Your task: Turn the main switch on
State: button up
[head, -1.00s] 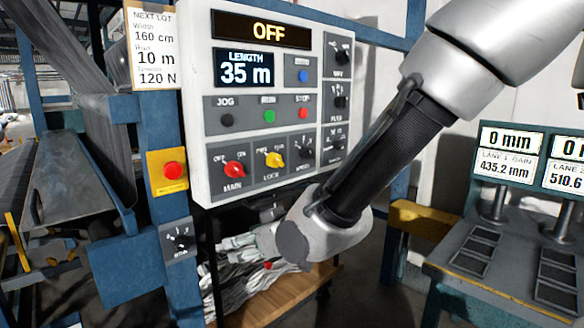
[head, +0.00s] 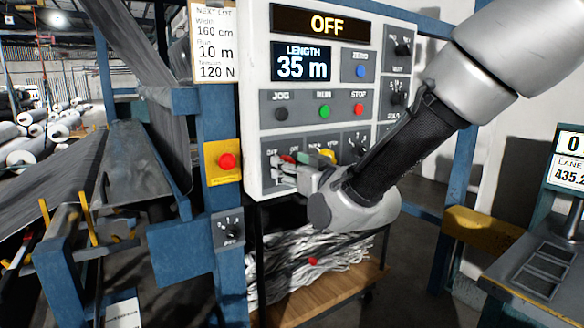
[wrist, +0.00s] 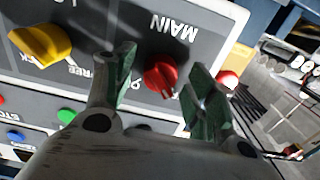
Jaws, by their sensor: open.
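The main switch (wrist: 160,76) is a red rotary knob under the label MAIN, which appears upside down in the wrist view. It is on the lower left of the light grey control panel (head: 258,110). My gripper (wrist: 162,72) is open, with one green-padded finger on each side of the red knob. I cannot tell whether the fingers touch it. In the head view my gripper (head: 284,172) is at the panel's lower left and hides most of the knob. The panel's top display (head: 327,25) reads OFF.
The yellow lock knob (wrist: 40,42) is beside the main switch; it shows partly in the head view (head: 327,155). A red mushroom button on a yellow plate (head: 227,161) is left of the panel. Below stands a cart (head: 325,300) with pale strips.

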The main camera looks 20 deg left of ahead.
jog(key=c, duration=1)
jog(key=shift+c, duration=0.2)
jog(key=shift+m, duration=0.3)
jog(key=m, duration=1.3)
jog(key=shift+m, duration=2.2)
